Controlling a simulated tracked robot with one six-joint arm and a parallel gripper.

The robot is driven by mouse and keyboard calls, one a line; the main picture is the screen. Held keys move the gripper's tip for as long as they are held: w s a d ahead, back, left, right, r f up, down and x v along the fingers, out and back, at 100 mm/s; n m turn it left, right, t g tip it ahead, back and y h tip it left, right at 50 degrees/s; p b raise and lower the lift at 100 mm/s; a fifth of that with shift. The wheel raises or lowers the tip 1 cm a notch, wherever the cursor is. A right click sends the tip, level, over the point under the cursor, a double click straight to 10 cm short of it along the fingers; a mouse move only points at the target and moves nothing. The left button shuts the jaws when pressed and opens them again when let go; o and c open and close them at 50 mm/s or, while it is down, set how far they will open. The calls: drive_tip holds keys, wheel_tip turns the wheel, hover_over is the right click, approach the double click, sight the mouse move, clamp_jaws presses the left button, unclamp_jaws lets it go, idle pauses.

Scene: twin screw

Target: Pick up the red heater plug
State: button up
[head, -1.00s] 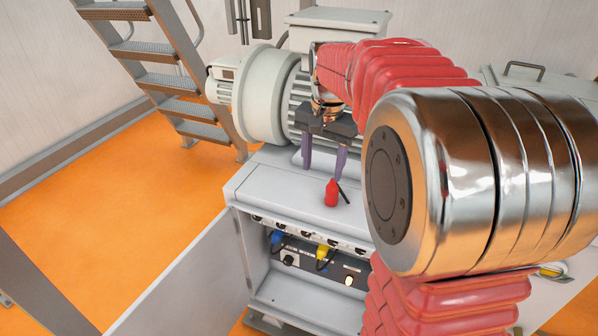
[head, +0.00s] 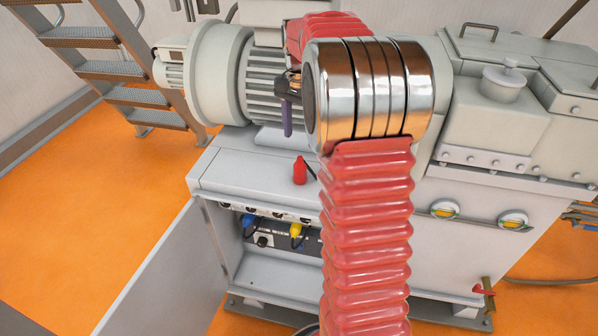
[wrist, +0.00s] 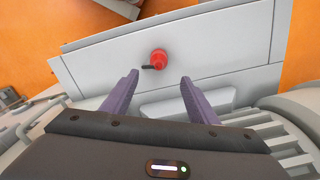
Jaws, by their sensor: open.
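The red heater plug (head: 300,171) stands on the light grey cabinet top in the head view, with a short black lead or pin at its side. It also shows in the wrist view (wrist: 159,58), a little beyond the fingertips and roughly between their lines. My gripper (wrist: 158,76) is open and empty, its two purple fingers spread apart. In the head view my gripper (head: 287,134) is above and behind the plug, and my arm hides part of it. The fingers do not touch the plug.
The cabinet top (head: 240,168) around the plug is clear. A large grey motor (head: 222,75) stands behind it. Below, the open cabinet shows a blue plug (head: 247,220) and a yellow plug (head: 296,230). An open door panel (head: 155,275) juts out at front left.

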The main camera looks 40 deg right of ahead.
sight(300, 156)
wheel_tip(300, 156, down, 8)
drive_tip(key=shift+f, duration=0.15)
idle(0.3)
drive_tip(key=shift+s+a+f, duration=0.1)
drive_tip(key=shift+s+f, duration=0.05)
drive_tip(key=shift+f, duration=1.15)
drive_tip(key=shift+s+a+f, duration=0.1)
drive_tip(key=shift+f, duration=1.2)
drive_tip(key=shift+c, duration=0.2)
drive_tip(key=c, duration=1)
drive_tip(key=shift+r, duration=0.1)
drive_tip(key=shift+c, duration=0.2)
